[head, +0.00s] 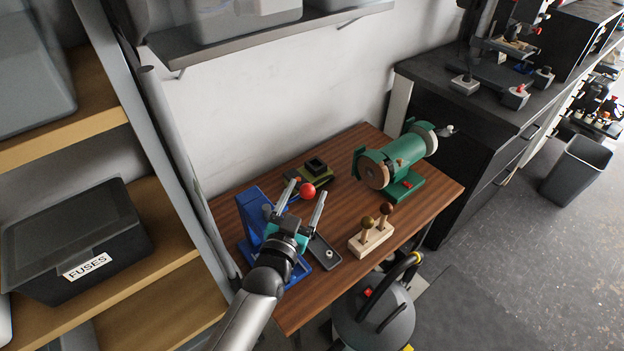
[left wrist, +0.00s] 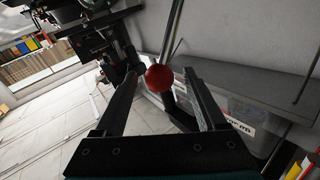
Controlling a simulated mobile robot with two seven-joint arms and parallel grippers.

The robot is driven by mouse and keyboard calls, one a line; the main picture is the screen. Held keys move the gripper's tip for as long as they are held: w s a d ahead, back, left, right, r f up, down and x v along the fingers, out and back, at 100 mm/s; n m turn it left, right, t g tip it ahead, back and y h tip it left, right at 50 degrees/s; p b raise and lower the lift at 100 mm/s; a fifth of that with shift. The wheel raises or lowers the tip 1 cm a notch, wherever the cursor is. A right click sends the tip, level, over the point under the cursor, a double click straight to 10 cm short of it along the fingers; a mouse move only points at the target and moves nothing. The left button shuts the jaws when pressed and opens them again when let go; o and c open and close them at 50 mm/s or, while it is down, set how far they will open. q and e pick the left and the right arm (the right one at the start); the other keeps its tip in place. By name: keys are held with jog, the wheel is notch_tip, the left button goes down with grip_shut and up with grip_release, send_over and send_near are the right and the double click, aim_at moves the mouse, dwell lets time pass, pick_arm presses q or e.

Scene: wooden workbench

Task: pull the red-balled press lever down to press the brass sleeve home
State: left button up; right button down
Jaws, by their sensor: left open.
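The red ball (head: 308,190) of the press lever shows between the tips of my left gripper (head: 304,188), which is open. In the left wrist view the red ball (left wrist: 159,77) sits between the two fingertips (left wrist: 160,72), with a gap on both sides. The blue press (head: 253,214) stands at the left of the bench, partly covered by my left gripper and arm. I cannot make out the brass sleeve; my gripper hides the middle of the press. My right gripper is not in view.
A metal post (head: 165,130) rises beside my left arm. The bench's front right is clear.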

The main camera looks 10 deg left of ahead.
pick_arm(q)
jog(key=shift+w+d, duration=0.2)
jog(key=shift+w, duration=2.15)
grip_shut()
